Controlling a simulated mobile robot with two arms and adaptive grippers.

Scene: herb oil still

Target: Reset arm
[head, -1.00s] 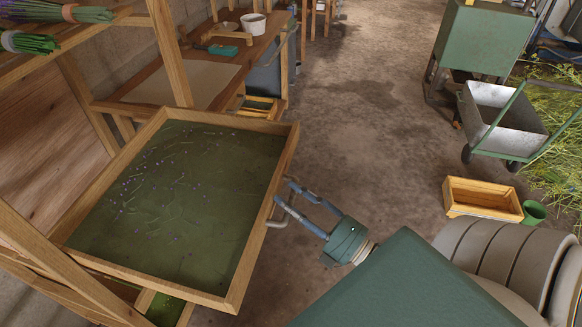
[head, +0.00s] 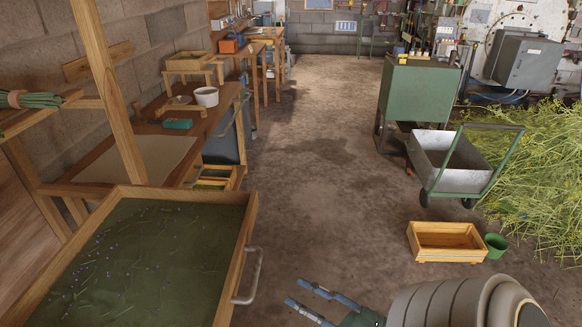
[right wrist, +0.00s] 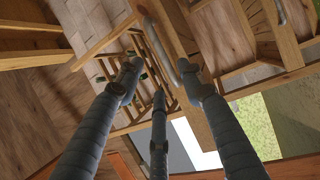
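My right gripper (head: 298,292) is at the bottom of the head view, to the right of a wooden tray drawer (head: 243,222). Its fingers are spread with nothing between them. In the right wrist view its fingers (right wrist: 158,72) also stand apart and empty, facing wooden frames. The drawer is pulled out, with a dark green bottom dotted with purple bits. Its grey bar handle (head: 252,277) is free, with a gap between it and my fingertips. My left gripper is not in view.
A wooden rack post (head: 108,90) and a workbench (head: 192,130) stand at the left. A wooden box (head: 446,256) and a green cup (head: 496,245) are on the floor at the right, before a metal cart (head: 450,165). The middle floor is clear.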

